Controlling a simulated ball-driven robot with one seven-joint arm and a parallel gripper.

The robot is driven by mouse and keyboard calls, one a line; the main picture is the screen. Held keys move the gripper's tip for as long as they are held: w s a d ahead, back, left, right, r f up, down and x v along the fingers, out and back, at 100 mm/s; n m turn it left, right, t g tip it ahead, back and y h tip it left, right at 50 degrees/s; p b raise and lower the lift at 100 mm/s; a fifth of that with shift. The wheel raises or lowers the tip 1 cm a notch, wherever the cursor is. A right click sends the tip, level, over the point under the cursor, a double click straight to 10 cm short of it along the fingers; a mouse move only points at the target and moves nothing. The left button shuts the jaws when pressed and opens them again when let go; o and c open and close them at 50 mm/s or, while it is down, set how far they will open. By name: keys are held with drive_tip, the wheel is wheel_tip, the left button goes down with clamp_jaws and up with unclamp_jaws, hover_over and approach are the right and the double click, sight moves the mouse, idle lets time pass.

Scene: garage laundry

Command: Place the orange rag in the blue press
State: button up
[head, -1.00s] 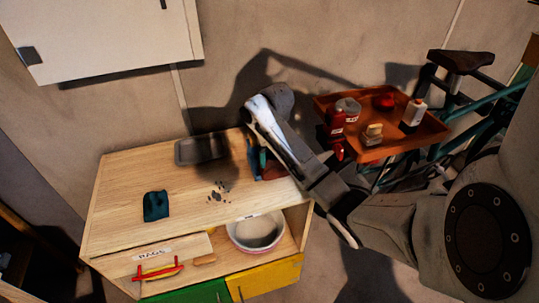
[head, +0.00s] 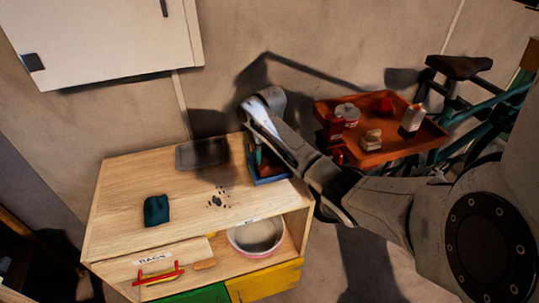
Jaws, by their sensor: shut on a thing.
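I see no orange rag; a dark teal cloth (head: 156,210) lies crumpled at the left of the wooden bench top. I see no door or unit that is clearly the blue press. A blue open box (head: 271,181) stands at the bench top's right end, partly hidden by my arm; it holds something green and reddish. My arm reaches from the right over this box. My gripper is hidden behind the arm, so its fingers and anything in them do not show.
The bench (head: 125,182) has a grey tray (head: 203,153), dark crumbs (head: 218,198), a drawer labelled RAGS (head: 137,260), an open shelf with a white basin (head: 257,237), and green (head: 192,295) and yellow (head: 265,282) fronts. An orange tray (head: 375,155) with several containers and a bicycle (head: 480,110) stand right.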

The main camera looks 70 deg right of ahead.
sight(269, 157)
drive_tip(key=o, duration=1.1)
drive_tip(key=shift+f, duration=0.15)
drive_tip(key=shift+c, duration=0.2)
wheel_tip(269, 157, up, 12)
drive_tip(key=p, duration=0.3)
drive_tip(key=shift+r, duration=0.2)
drive_tip(key=w+a+f+m+t+y, duration=0.1)
drive_tip(key=w+a+f+m, duration=0.15)
drive_tip(key=a, duration=0.55)
drive_tip(key=w+a+f+m+t, duration=0.1)
drive_tip(key=w+a+f+m, duration=0.2)
drive_tip(key=a, duration=0.5)
drive_tip(key=s+a+f+m+y, duration=0.1)
drive_tip(key=a+f+m, duration=0.2)
drive_tip(key=a, duration=0.4)
drive_tip(key=s+a+f+m, duration=0.1)
drive_tip(key=a+f+m, duration=0.15)
drive_tip(key=a, duration=0.45)
drive_tip(key=s+a+f+m, duration=0.2)
drive_tip(key=s+a+m, duration=0.3)
drive_tip(key=s+f+m+g+h, duration=0.1)
drive_tip(key=s+m+h, duration=0.1)
drive_tip(key=s+m, duration=0.8)
drive_tip(key=s, duration=0.6)
drive_tip(key=shift+a+f+m, duration=0.15)
drive_tip(key=shift+m, duration=0.15)
